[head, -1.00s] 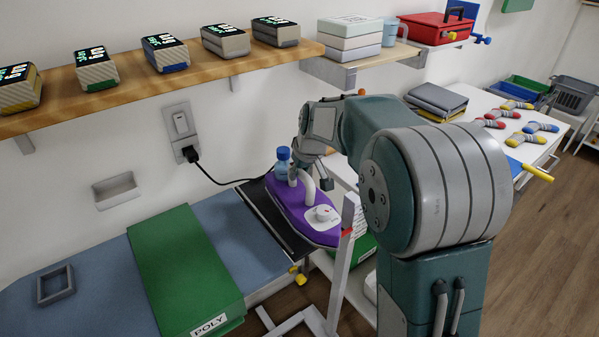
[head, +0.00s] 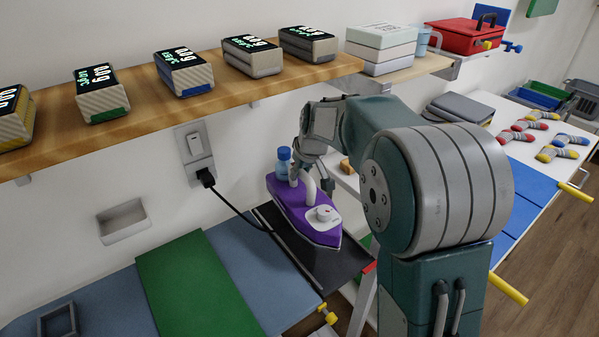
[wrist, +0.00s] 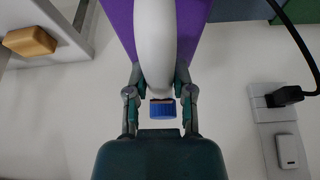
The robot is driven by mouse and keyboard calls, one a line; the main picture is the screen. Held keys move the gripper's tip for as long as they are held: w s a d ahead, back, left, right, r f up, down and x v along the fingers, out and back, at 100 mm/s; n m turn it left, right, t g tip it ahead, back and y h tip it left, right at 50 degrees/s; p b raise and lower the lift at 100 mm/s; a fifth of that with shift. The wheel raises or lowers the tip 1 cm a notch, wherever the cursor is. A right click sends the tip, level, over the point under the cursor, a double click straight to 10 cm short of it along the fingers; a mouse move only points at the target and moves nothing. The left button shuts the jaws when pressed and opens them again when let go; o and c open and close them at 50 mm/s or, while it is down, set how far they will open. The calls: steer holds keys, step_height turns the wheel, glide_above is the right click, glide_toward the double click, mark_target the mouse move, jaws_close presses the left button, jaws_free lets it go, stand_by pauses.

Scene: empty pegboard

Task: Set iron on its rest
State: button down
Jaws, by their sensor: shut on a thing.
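The iron (head: 304,222) has a purple body, a white handle, a white dial and a blue cap. My gripper (head: 312,178) is shut on the iron's white handle, with one finger on each side in the wrist view (wrist: 157,78). The iron appears raised above the dark flat rest (head: 345,268), its rear end reaching past the rest's wall-side edge. The gap beneath it is hard to judge. The iron hides part of the rest, and my arm hides the area to the right.
A black cord runs from the wall socket (head: 196,150) toward the iron. A wall dish (head: 122,220) is at left.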

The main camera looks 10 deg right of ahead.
mark_target(298, 192)
steer(key=shift+a+f, duration=0.2)
steer(key=shift+f, duration=0.25)
steer(key=shift+a+f, duration=0.2)
steer(key=shift+f, duration=0.25)
steer(key=shift+d+f, duration=0.2)
steer(key=shift+f, duration=1)
steer(key=shift+a+f, duration=0.1)
steer(key=shift+f, duration=1)
steer(key=shift+c, duration=2)
jaws_free()
